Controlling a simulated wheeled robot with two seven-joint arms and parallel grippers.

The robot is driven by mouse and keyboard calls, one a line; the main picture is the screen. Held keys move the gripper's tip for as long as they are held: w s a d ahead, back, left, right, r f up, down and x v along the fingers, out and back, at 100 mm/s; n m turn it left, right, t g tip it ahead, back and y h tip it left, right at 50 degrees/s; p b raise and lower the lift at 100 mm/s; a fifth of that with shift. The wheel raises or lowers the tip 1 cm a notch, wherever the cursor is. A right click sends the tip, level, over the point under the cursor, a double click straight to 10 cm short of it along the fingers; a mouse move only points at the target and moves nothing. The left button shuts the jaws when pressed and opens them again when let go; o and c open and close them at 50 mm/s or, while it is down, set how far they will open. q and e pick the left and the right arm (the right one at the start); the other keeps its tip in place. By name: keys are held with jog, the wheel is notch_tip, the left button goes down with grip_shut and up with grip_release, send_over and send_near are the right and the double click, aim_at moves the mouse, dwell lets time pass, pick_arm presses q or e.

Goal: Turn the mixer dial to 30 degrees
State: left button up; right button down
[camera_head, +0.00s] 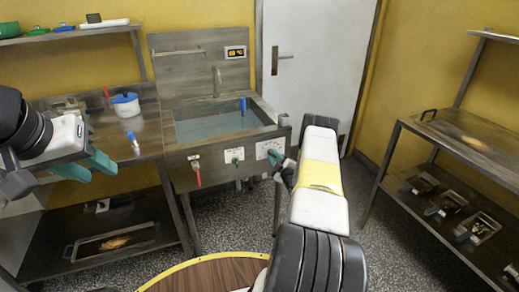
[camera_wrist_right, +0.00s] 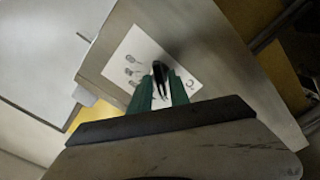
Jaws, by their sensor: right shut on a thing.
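The dial is a dark knob (camera_wrist_right: 158,72) on a white marked plate (camera_wrist_right: 138,62) in the right wrist view. The same white plate (camera_head: 268,147) shows in the head view at the right end of the sink unit's front. My right gripper (camera_wrist_right: 160,88) is shut on the knob, with a green finger on each side of it. In the head view my right gripper (camera_head: 277,159) is at that plate, partly hidden by my own arm. The knob's angle is hard to read. My left gripper (camera_head: 87,166) is open and empty in front of the left counter.
The sink basin (camera_head: 215,126) holds liquid, with a display (camera_head: 235,52) above. A blue-lidded pot (camera_head: 126,106) stands on the left counter. Shelving (camera_head: 470,130) stands at right.

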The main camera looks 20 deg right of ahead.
jog(key=shift+w+a+r+n, duration=0.1)
jog(key=shift+w+n, duration=0.05)
jog(key=shift+n, duration=1.85)
jog(key=c, duration=1.5)
grip_release()
jog(key=s, duration=0.7)
jog(key=shift+s, duration=0.4)
